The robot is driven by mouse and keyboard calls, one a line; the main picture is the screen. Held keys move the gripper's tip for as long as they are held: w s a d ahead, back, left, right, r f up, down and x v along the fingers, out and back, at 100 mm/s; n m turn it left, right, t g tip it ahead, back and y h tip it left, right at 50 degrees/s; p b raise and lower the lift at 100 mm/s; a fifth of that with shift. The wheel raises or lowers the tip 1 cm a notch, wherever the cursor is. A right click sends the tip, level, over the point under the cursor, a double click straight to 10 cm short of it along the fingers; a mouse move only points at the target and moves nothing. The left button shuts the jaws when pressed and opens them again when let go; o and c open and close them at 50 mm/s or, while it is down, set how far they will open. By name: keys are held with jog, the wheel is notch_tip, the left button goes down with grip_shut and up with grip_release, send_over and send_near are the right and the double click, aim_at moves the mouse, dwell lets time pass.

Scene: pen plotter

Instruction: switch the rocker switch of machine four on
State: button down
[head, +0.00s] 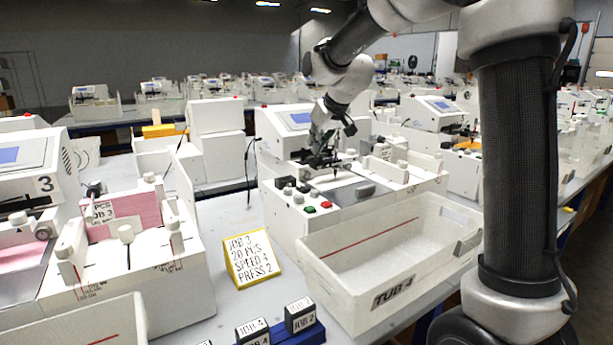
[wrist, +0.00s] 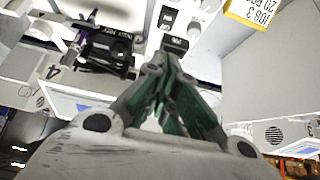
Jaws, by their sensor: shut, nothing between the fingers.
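Machine four (head: 285,215) is the white unit with a blue screen (head: 299,118) behind the tub labelled TUB 4; a "4" (wrist: 52,73) shows on it in the wrist view. My gripper (head: 319,146) is above its deck, close to the dark pen carriage. In the wrist view my gripper (wrist: 167,62) is shut and empty, with a small black part (wrist: 175,44) just beyond its tips. That part may be the rocker switch; its on or off position is too small to read, and I cannot tell whether the tips touch it.
Tub 4 (head: 380,290) stands in front of machine four. A yellow-framed job card (head: 252,258) and machine three (head: 30,165) are to its left. Green (head: 310,209) and red (head: 326,204) buttons and several knobs sit on machine four's front panel. Blue-stand blocks (head: 300,315) are nearer.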

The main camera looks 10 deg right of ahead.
dwell(0.3)
send_over(304, 187)
jog(key=s, duration=0.1)
notch_tip(304, 187, down, 8)
jog(key=shift+d+r, duration=0.1)
jog(key=shift+d, duration=0.05)
notch_tip(304, 187, down, 3)
jog(key=shift+s+f, duration=0.1)
jog(key=shift+f, duration=0.1)
jog(key=shift+s+f, duration=0.1)
jog(key=shift+f, duration=0.3)
jog(key=shift+s+d+f, duration=0.2)
jog(key=shift+s+f, duration=0.2)
jog(key=shift+f, duration=0.25)
jog(key=shift+w+r, duration=0.1)
